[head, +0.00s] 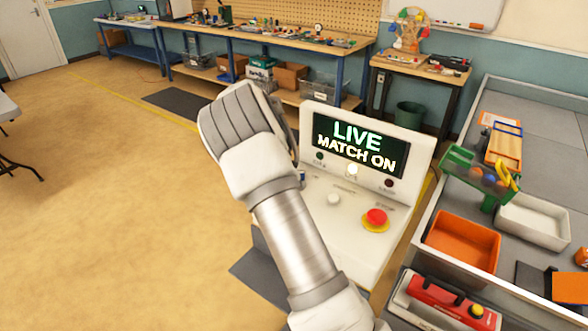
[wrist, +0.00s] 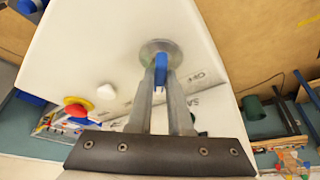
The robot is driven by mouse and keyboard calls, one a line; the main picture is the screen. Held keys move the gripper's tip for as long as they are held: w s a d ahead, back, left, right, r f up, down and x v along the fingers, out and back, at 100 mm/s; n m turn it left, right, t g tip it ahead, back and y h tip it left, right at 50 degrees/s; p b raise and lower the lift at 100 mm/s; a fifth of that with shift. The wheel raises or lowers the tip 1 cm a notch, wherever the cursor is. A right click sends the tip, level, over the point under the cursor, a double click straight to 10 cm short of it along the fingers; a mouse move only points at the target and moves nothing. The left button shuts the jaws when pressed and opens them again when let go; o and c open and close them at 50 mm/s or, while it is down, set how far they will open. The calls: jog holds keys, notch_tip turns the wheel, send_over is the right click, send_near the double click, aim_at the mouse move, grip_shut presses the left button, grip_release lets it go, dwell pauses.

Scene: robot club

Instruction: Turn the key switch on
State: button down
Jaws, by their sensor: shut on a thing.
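The key switch is a blue key (wrist: 161,68) in a round metal collar (wrist: 158,50) on the white console panel. In the wrist view my gripper (wrist: 160,80) has its two fingers shut on the blue key, one on each side. In the head view my arm covers most of the key switch. The console screen (head: 355,146) reads "LIVE MATCH ON" in lit letters. A lamp (head: 352,170) below the screen glows bright.
A red emergency button on a yellow base (head: 376,218) and a white knob (head: 334,199) sit on the same panel. Right of the console, a bench holds an orange bin (head: 462,241), a white tray (head: 535,222) and a red toolbox (head: 450,298). Open floor lies left.

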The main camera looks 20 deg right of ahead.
jog(key=shift+m, duration=0.5)
jog(key=c, duration=0.8)
grip_release()
jog(key=shift+c, duration=0.2)
jog(key=p+v, duration=0.1)
jog(key=v, duration=1.6)
jog(key=shift+w+r+p, duration=0.25)
jog(key=shift+w+p, duration=0.05)
jog(key=shift+d, duration=0.1)
